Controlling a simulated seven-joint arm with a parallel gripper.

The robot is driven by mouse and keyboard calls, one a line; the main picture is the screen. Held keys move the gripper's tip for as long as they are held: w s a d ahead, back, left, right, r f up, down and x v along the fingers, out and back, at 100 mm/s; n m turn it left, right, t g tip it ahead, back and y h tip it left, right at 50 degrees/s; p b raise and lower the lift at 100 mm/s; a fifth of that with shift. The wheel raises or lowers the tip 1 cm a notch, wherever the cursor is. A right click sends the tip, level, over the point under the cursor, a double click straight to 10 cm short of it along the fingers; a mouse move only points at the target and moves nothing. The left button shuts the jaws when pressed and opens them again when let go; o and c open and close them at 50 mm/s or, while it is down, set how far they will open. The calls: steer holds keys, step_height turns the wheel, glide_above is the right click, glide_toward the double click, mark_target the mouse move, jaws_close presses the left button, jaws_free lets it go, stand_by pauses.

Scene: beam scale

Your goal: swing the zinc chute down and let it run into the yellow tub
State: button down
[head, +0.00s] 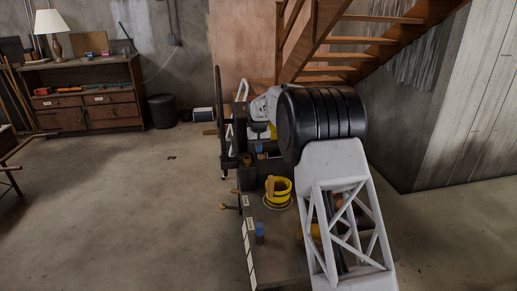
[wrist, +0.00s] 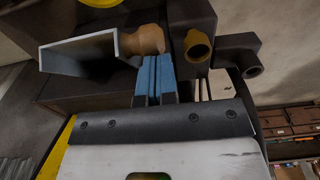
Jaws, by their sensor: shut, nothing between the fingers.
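The yellow tub (head: 284,197) stands on the dark bench in the head view, left of my arm. A yellow curved edge at the top of the wrist view may be its rim. A grey metal trough, which looks like the zinc chute (wrist: 78,52), shows in the wrist view with a round wooden knob (wrist: 148,40) at its right end. My gripper (wrist: 155,62) has blue fingertips, shut together and empty, close below the knob. Whether they touch it I cannot tell. In the head view I cannot make out the chute clearly; my arm hides part of the bench.
A dark block with a yellow-lined round hole (wrist: 198,50) and a second dark pipe piece (wrist: 252,70) sit right of the fingers. A small blue-topped object (head: 260,232) stands at the bench's near part. Wooden stairs (head: 360,40) rise behind. The floor at left is open.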

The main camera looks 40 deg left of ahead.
steer(key=shift+s+d+f+t+y, duration=0.25)
steer(key=shift+s+d+t+y, duration=0.1)
steer(key=shift+t+y, duration=0.15)
stand_by(0.6)
steer(key=shift+s+d+f+t+y, duration=0.45)
steer(key=shift+t+y, duration=0.25)
step_height(320, 180, down, 5)
steer(key=s+d+t+y, duration=0.2)
steer(key=t+y, duration=0.1)
steer(key=shift+f, duration=0.2)
stand_by(0.6)
steer(key=shift+r, duration=0.15)
stand_by(0.5)
steer(key=v, duration=1.3)
steer(key=shift+s+d+f, duration=0.3)
steer(key=shift+s+d, duration=0.1)
